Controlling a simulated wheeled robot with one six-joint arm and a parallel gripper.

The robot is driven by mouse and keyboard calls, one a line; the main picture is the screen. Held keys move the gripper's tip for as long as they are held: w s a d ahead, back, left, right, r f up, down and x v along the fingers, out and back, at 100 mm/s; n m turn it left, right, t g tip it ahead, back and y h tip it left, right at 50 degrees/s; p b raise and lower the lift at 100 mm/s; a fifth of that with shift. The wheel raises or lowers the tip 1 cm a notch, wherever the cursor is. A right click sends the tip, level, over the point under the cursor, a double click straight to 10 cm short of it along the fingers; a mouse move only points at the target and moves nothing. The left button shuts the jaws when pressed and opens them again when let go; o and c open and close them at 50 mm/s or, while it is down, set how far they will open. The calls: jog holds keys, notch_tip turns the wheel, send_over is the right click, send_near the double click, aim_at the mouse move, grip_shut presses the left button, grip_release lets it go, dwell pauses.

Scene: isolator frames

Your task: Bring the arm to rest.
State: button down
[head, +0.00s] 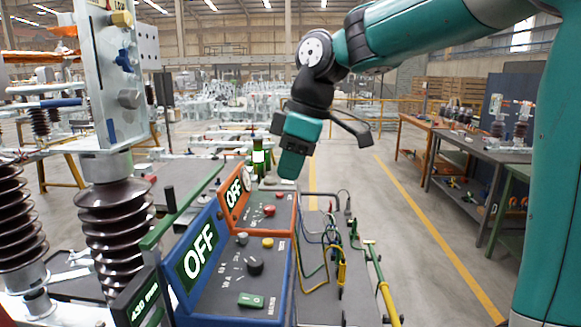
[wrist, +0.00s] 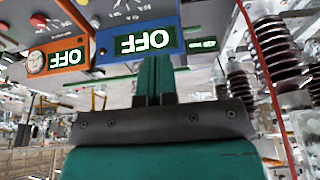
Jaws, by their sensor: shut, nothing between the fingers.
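My gripper (head: 291,160) hangs from my teal arm in the upper middle of the head view, above and beyond the two control boxes. Its fingers point down. In the wrist view the two teal fingers (wrist: 154,78) lie side by side, shut, with nothing visible between them. The blue control box (head: 234,280) and the orange control box (head: 262,208) stand on the bench, each with a lit OFF sign. Both also show upside down in the wrist view, the blue one (wrist: 104,50) beyond the fingers and the orange one to its left.
Brown ribbed insulators (head: 118,225) with a metal frame stand at the left. Coloured cables (head: 328,250) and a green-yellow rod (head: 382,285) lie right of the boxes. Green bottles (head: 258,157) stand behind. Workbenches (head: 480,150) line the right, past a clear floor with yellow lines.

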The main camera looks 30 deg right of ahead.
dwell(0.4)
jog(key=s+a+f+m+g+y+b, duration=0.1)
jog(key=s+a+f+m, duration=0.1)
jog(key=s+a+f, duration=0.65)
jog(key=s+a+f+m+g+b, duration=0.1)
jog(key=s+a+f+m+b, duration=0.3)
jog(key=s, duration=0.7)
jog(key=n+t+h+p, duration=0.1)
jog(key=n+h+p, duration=0.15)
jog(key=n, duration=2.15)
send_over(244, 298)
jog(key=s+d, duration=0.1)
jog(key=d, duration=0.1)
jog(key=f, duration=0.1)
jog(key=f+p, duration=0.1)
jog(key=f, duration=0.3)
jog(key=a+f+p, duration=0.1)
jog(key=f, duration=0.4)
jog(key=f+p, duration=0.2)
jog(key=f, duration=0.3)
jog(key=shift+w+a, duration=0.35)
